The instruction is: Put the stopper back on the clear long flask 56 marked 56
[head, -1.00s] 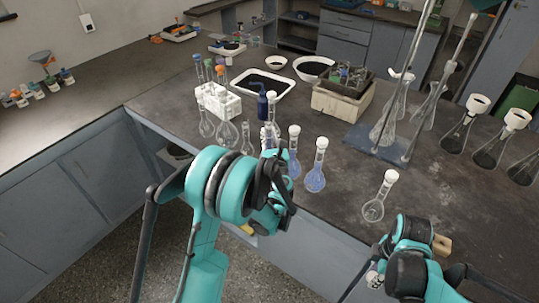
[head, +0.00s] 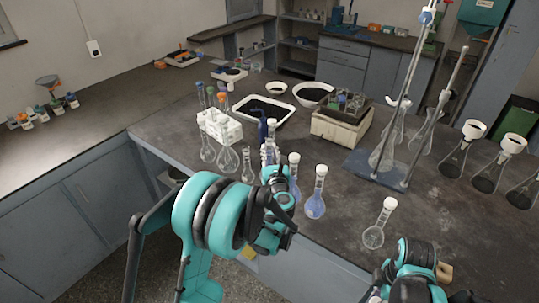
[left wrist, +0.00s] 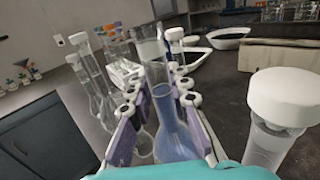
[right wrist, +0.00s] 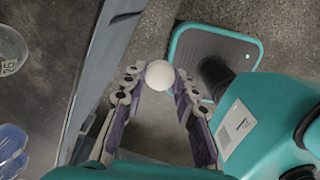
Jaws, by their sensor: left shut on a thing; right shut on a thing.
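In the left wrist view my left gripper (left wrist: 157,90) is shut around the neck of an open-topped long flask (left wrist: 155,72). Blue shows in or through its body, and I cannot read its mark. In the head view my left gripper (head: 277,182) is at the front bench edge and mostly hides that flask. In the right wrist view my right gripper (right wrist: 158,78) is shut on a round white stopper (right wrist: 159,74). The floor shows below it. In the head view my right gripper (head: 384,281) is at the front edge, apart from the left one.
A white-stoppered blue flask (head: 315,205) and a clear stoppered flask (head: 373,237) stand right of my left gripper. A white rack (head: 220,127), black-filled tray (head: 264,107) and burette stand (head: 372,172) are farther back. Bench between burette stand and clear flask is bare.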

